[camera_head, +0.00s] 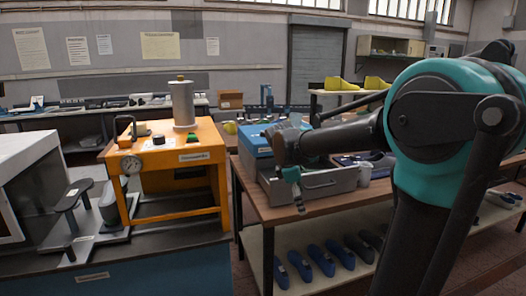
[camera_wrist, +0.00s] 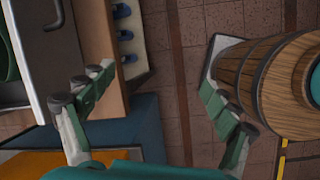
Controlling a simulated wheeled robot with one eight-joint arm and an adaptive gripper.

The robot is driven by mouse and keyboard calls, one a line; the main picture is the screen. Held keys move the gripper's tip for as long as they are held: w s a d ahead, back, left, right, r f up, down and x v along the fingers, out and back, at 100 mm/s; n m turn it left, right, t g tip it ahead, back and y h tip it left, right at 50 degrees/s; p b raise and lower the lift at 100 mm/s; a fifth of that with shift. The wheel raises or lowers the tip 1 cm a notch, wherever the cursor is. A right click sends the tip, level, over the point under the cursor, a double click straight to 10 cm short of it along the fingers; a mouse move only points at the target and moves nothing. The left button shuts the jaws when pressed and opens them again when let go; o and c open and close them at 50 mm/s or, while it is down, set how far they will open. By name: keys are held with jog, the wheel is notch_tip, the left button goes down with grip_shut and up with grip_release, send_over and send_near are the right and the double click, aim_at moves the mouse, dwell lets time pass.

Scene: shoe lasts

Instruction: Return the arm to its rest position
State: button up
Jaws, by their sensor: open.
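My arm reaches from the right side of the head view toward the left. My gripper (camera_head: 293,185) hangs in front of the grey and blue machine on the wooden table, with one green finger visible there. In the wrist view my gripper (camera_wrist: 158,85) shows both green fingers spread wide, one at left and one at right. Nothing is between them; tiled floor (camera_wrist: 180,60) shows in the gap. The far side of the gripper is hidden in the head view.
An orange press stand (camera_head: 180,165) is on the left bench. The wooden table (camera_head: 262,200) carries the grey machine (camera_head: 325,182); blue shoe lasts (camera_head: 320,260) lie on its lower shelf.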

jog(key=s+d+f+m+t+y, duration=0.1)
jog(key=s+d+f+m, duration=0.2)
jog(key=s+f+m, duration=0.5)
jog(key=s+d+f+m+t+y, duration=0.1)
jog(key=s+d+f+m+y, duration=0.1)
jog(key=s+f+m, duration=0.6)
jog(key=shift+s+d+f+m+t+y, duration=0.35)
jog(key=shift+s+d+m, duration=0.35)
jog(key=shift+s, duration=0.4)
